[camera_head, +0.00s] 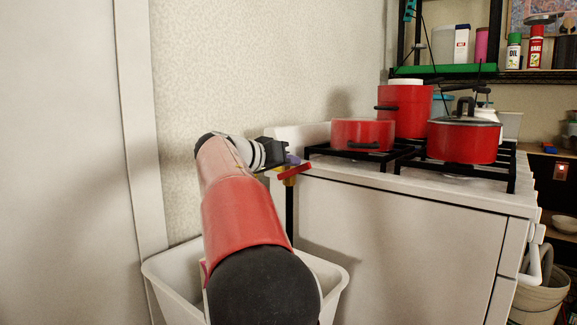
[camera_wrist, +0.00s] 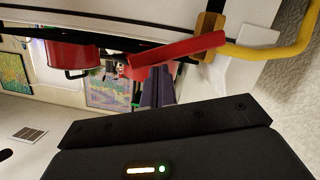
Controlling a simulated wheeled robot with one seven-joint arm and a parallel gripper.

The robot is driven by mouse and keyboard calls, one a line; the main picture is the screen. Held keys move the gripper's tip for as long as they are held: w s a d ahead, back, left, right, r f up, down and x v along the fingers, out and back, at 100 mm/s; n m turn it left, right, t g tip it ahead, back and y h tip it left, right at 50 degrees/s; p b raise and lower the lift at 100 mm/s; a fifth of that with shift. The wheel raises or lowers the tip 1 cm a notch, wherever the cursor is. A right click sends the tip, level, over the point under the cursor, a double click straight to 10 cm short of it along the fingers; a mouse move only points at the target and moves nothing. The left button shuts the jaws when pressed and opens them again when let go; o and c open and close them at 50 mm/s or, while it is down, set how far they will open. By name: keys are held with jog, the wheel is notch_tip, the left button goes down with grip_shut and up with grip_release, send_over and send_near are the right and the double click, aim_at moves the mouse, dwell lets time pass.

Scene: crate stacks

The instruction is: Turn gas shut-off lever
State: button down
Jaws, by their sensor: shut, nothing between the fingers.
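The red gas shut-off lever (camera_head: 294,171) sits on a brass-coloured valve at the left side of the stove, just below its top. In the wrist view the lever (camera_wrist: 180,55) runs across the upper middle, with its brass valve (camera_wrist: 208,38) and a yellow pipe (camera_wrist: 285,50) at the upper right. My gripper (camera_head: 292,159) is at the lever, with its purple-grey fingers just above it in the head view. In the wrist view the fingers (camera_wrist: 155,90) are shut and empty, close beside the lever. I cannot tell whether they touch it.
The white stove (camera_head: 400,235) carries several red pots, including a lidded one (camera_head: 463,142), on black grates. A white bin (camera_head: 335,280) stands under my arm, against the stove. The wall is close behind, and a white door or panel (camera_head: 60,160) fills the left.

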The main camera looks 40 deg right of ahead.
jog(key=shift+s+f+m+t+b, duration=0.4)
jog(key=shift+f+m+b, duration=0.5)
jog(key=shift+b, duration=1.45)
jog(key=f+m+b, duration=0.1)
jog(key=b, duration=0.2)
jog(key=shift+s+m+t+b, duration=0.3)
jog(key=shift+s, duration=0.1)
send_near(295, 173)
jog(key=shift+s+r+b, duration=0.25)
jog(key=shift+s+b, duration=0.05)
jog(key=shift+s, duration=0.6)
